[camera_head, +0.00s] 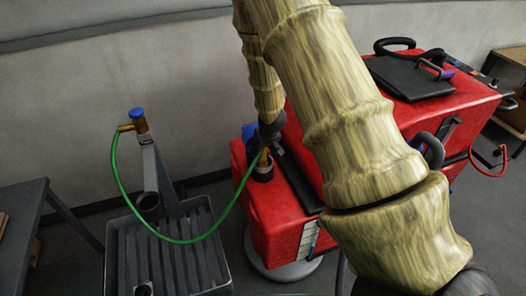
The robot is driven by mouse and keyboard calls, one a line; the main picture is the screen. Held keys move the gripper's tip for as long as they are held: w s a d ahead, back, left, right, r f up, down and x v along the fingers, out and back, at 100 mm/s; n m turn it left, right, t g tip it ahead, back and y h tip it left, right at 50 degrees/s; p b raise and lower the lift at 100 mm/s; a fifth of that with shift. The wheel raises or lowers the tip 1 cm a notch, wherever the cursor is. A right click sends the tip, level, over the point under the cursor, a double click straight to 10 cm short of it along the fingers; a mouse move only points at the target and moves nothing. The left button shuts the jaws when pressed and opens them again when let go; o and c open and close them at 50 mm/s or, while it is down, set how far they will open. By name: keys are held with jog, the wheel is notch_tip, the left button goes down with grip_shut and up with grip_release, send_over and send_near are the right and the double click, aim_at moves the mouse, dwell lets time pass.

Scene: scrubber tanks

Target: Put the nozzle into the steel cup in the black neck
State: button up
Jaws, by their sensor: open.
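The nozzle (263,158) is a small brass-coloured piece at the end of a green hose (189,241). It stands about upright at the mouth of the black neck (263,174), on the lower left part of the red tank. I cannot tell how deep it sits. The steel cup inside the neck cannot be made out. My gripper (272,142) is open, just above and beside the nozzle. Its fingers are small and dark, so I cannot tell whether they touch the nozzle.
The hose runs to a blue-topped tap (138,121) on a grey post above a ribbed grey tray (218,255). The red machine (415,95) has a black lid (410,77) and a red hose (487,170) at right. A dark table (22,212) stands at left. My arm hides the middle.

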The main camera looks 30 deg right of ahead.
jog(key=b+v, duration=0.1)
jog(key=v, duration=1.1)
jog(key=shift+b, duration=0.3)
